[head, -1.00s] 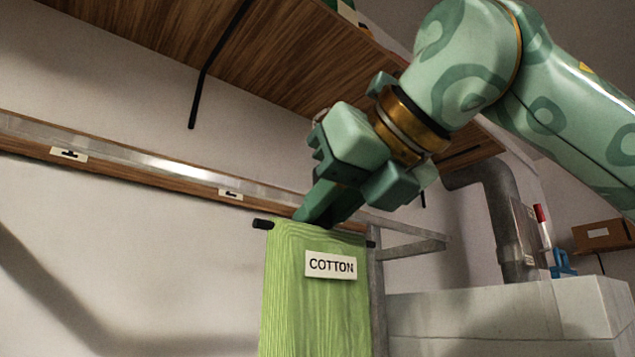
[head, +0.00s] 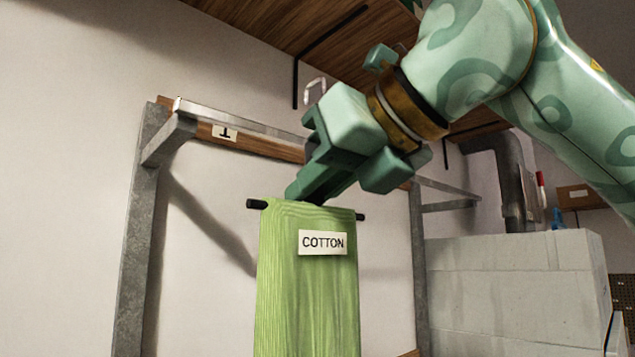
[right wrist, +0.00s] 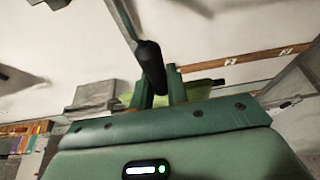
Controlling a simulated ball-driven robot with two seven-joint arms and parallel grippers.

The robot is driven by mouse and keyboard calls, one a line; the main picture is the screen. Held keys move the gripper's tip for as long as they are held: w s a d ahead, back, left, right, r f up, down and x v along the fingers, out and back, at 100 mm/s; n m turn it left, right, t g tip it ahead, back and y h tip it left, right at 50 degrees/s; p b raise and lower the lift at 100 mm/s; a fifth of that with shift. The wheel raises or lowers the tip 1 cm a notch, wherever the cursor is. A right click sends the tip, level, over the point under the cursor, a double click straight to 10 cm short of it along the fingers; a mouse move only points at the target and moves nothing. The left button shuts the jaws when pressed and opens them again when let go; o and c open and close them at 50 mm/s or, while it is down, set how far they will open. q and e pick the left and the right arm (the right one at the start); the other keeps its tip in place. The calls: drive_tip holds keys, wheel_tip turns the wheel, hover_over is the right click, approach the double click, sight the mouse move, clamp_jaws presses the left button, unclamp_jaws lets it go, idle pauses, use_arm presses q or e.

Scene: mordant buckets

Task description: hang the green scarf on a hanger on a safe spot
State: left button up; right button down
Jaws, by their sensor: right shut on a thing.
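The green scarf (head: 305,295) with a white "COTTON" label hangs straight down over a dark hanger bar (head: 257,204), whose ends stick out on both sides. My right gripper (head: 308,192) is shut at the top middle of the hanger and holds it in the air. In the right wrist view the fingers (right wrist: 160,88) close at a dark rod, with a bit of green scarf (right wrist: 198,89) behind. A metal rail (head: 250,124) with a wooden strip and a small marked label (head: 224,133) runs along the wall behind. My left gripper is not in view.
A grey metal post (head: 138,230) carries the rail's left end; another post (head: 419,260) stands right of the scarf. A wooden shelf (head: 270,30) with black brackets is overhead. A pale block structure (head: 515,290) and grey pipe (head: 508,180) are at right. The visible rail holds no scarves.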

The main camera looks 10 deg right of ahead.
drive_tip(key=r+p+x, duration=0.1)
drive_tip(key=p+x, duration=0.1)
drive_tip(key=x, duration=0.6)
drive_tip(key=shift+w, duration=0.65)
drive_tip(key=shift+a+f, duration=0.1)
drive_tip(key=shift+a, duration=0.05)
drive_tip(key=c, duration=1.3)
unclamp_jaws()
